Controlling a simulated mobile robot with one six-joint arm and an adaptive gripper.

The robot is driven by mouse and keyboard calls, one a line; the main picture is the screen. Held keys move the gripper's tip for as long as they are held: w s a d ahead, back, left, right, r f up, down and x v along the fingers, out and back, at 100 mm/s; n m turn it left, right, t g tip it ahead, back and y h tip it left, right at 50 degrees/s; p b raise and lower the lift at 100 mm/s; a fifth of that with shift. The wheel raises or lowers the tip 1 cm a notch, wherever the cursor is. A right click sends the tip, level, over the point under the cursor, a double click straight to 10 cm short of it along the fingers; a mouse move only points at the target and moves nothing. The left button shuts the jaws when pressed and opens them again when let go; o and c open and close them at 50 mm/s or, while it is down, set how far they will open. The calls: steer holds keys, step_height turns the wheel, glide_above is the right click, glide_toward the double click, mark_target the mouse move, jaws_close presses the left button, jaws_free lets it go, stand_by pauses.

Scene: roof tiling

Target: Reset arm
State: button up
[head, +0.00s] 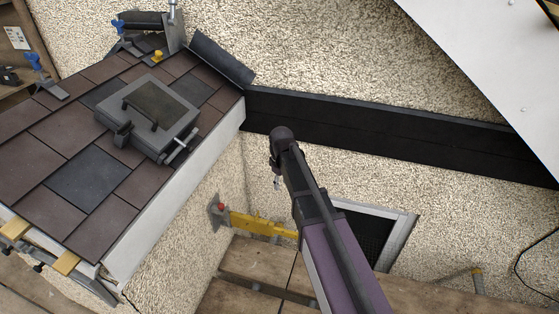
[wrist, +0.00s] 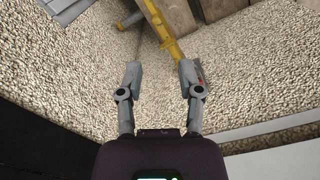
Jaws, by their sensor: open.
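My gripper (wrist: 158,78) shows in the wrist view with its two grey fingers apart and nothing between them. It faces the pebbledash wall, with a yellow bracket beyond it. In the head view my arm reaches up from the bottom right, and its dark end is in the middle, right of the roof's edge. The fingers are mostly hidden there. The tiled roof (head: 85,182) with brown and dark grey tiles lies at the left, apart from my arm. A grey roof hatch (head: 150,112) with a handle sits on the tiles.
A black beam (head: 400,135) runs along the pebbledash wall (head: 330,60) behind my arm. A yellow bracket (head: 262,225) stands below, left of a window (head: 375,230). Wooden planks (head: 250,265) lie beneath. Blue clamps (head: 36,64) stand at the roof's far left. A white panel (head: 490,45) slopes at top right.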

steer(key=shift+s, duration=0.1)
steer(key=s+d+m, duration=0.9)
steer(key=s+d, duration=0.4)
steer(key=s, duration=0.5)
step_height(320, 180, up, 25)
steer(key=p, duration=2.4)
steer(key=shift+w+f+p, duration=0.2)
steer(key=shift+p, duration=0.1)
